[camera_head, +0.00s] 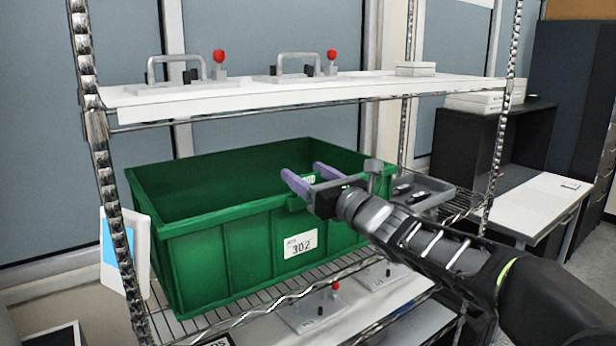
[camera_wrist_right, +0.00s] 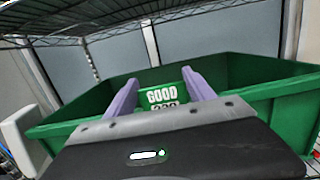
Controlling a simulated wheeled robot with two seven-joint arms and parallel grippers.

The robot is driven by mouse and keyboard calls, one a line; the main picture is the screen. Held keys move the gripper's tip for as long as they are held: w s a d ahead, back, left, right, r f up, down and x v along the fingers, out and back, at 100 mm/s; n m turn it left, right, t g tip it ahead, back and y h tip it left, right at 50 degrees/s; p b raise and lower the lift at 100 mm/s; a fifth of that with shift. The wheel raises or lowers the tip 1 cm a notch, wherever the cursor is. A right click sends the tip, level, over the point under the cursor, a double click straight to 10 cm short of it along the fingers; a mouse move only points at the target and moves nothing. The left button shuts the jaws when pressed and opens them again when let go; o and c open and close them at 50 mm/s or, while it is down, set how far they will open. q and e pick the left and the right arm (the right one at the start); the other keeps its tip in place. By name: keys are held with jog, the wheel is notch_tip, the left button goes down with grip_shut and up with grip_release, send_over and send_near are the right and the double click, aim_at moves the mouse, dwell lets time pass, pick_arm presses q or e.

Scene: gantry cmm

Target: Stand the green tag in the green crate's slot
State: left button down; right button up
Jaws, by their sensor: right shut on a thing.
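The green crate (camera_head: 200,240) stands on the wire shelf, with a white label reading 302 on its front. My right gripper (camera_head: 303,172), with purple fingers, is shut on the green tag (camera_head: 308,180) at the crate's front rim, toward its right end. In the right wrist view the tag (camera_wrist_right: 162,97) shows white lettering reading GOOD, upright between the fingers, with the crate (camera_wrist_right: 245,75) behind it. The tag's lower edge is hidden by the gripper body, so I cannot tell whether it is in the slot. My left gripper is not in view.
A white upper shelf (camera_head: 300,92) with handled fixtures and red knobs runs above the crate. A chrome rack post (camera_head: 110,180) stands at left, beside a white panel (camera_head: 140,250). Fixture plates (camera_head: 318,310) lie below the crate. A desk (camera_head: 530,205) stands at right.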

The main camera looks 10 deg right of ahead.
jog(key=shift+f, duration=0.1)
dwell(0.3)
jog(key=o, duration=1.4)
jog(key=shift+o, duration=0.6)
jog(key=shift+r+p, duration=1.05)
jog(key=shift+r, duration=1.2)
